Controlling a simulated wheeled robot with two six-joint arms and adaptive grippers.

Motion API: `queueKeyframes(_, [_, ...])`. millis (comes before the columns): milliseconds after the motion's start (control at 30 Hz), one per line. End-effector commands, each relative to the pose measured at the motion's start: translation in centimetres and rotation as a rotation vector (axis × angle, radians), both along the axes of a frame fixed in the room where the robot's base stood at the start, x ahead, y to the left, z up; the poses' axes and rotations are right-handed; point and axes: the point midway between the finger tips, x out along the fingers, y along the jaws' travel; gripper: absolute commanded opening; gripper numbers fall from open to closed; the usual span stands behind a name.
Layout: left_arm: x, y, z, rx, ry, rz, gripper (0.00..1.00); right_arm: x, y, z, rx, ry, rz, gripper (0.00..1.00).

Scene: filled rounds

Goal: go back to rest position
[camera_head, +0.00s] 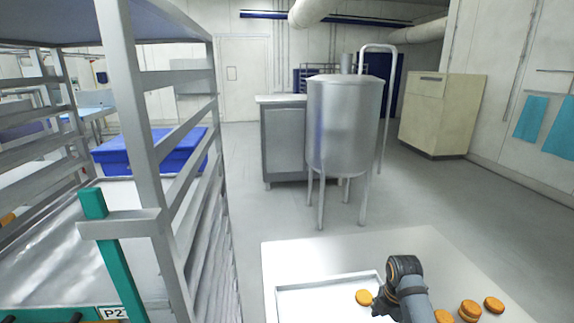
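My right arm comes in from the bottom right, over a white table (300,250). Its gripper (377,303) is small and mostly hidden by the wrist; it is beside an orange-brown filled round (363,297) on a white tray (290,300). I cannot tell whether it touches or holds the round. More rounds lie right of the arm: one at the bottom edge (444,316), one in the middle (470,310) and one farther right (494,304). My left gripper cannot be made out.
A tall metal rack (152,160) with a teal post (112,255) and a P2 label (113,313) fills the left. A steel tank on legs (343,125), a grey cabinet (284,140) and a beige cabinet (440,115) stand beyond the table. Floor at right is clear.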

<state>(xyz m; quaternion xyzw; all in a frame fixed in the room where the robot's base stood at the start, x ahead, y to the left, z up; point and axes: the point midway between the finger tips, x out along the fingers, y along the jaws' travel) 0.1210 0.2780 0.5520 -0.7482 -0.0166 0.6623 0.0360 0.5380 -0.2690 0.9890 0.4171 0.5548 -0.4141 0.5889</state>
Motion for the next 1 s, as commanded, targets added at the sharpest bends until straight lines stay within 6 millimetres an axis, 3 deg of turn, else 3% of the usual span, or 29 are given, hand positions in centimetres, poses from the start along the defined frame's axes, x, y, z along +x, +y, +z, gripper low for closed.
queueKeyframes(267, [-0.9,0.0,-0.1,0.000,0.016,0.001,0.40,-5.4,0.6,-3.3,0.003,-0.078,-0.424,0.80])
queueKeyframes(467, [-2.2,0.0,-0.2,0.001,0.034,0.002,0.40,-11.1,1.3,-4.6,0.050,-0.164,-0.860,0.80])
queueKeyframes(700, [-1.9,0.0,-0.2,0.001,0.030,0.001,0.40,-16.7,2.1,-3.8,0.143,-0.240,-1.304,0.80])
queueKeyframes(1000, [-1.3,0.0,-0.1,0.001,0.021,0.001,0.40,-21.5,2.8,-1.7,0.262,-0.284,-1.695,0.80])
